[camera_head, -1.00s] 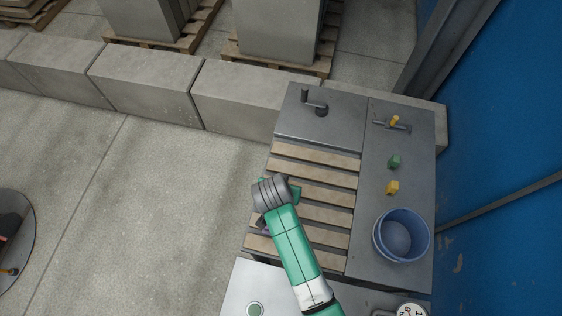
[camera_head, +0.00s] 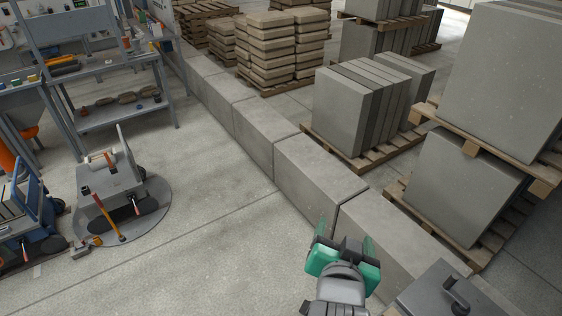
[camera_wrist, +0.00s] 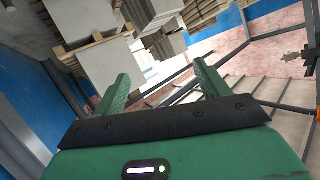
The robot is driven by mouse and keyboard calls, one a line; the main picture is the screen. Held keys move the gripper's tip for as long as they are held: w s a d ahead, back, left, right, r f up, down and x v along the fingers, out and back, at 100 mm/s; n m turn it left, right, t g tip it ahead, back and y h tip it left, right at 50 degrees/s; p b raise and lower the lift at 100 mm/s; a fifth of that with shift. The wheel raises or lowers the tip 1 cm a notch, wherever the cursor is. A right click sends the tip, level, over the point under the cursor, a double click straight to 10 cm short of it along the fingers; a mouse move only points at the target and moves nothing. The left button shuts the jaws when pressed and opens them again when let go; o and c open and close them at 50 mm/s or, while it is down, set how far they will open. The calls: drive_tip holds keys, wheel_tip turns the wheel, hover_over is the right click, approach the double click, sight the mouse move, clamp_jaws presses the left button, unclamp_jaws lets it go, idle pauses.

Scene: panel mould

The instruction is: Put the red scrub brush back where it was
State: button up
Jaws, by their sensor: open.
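I cannot make out a red scrub brush for certain in either current view. My gripper (camera_head: 346,246) is raised at the bottom centre of the head view, in front of the concrete block row. In the wrist view, the green fingers of my gripper (camera_wrist: 162,84) stand wide apart with nothing between them. The wrist view looks out over the hall, with no work surface close by.
The corner of a grey bench with a dark crank handle (camera_head: 457,292) is at the bottom right. Concrete blocks (camera_head: 262,132) run diagonally behind. A round floor plate (camera_head: 150,215) carries a grey cart and long-handled tools at left. Open floor (camera_head: 220,260) lies between.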

drive_tip(key=s+a+r+n+t+y, duration=0.1)
drive_tip(key=s+a+r+n+t, duration=0.2)
drive_tip(key=r, duration=0.7)
drive_tip(key=a+r+t+y, duration=0.1)
drive_tip(key=a+r+t, duration=0.3)
drive_tip(key=r, duration=0.5)
drive_tip(key=s+a+r+n+t+y, duration=0.1)
drive_tip(key=s+a+r+n+t, duration=0.1)
drive_tip(key=s+r, duration=0.3)
drive_tip(key=s+a+r+n+t+y, duration=0.1)
drive_tip(key=s+a+r+t, duration=0.1)
drive_tip(key=s+a+r, duration=0.3)
wheel_tip(320, 180, up, 4)
drive_tip(key=shift+a+r+n+t+y, duration=0.1)
drive_tip(key=shift+a+n+t+y, duration=0.1)
drive_tip(key=shift+n+t+y, duration=0.15)
wheel_tip(320, 180, up, 10)
drive_tip(key=p, duration=0.9)
drive_tip(key=shift+p, duration=0.35)
drive_tip(key=shift+a, duration=0.1)
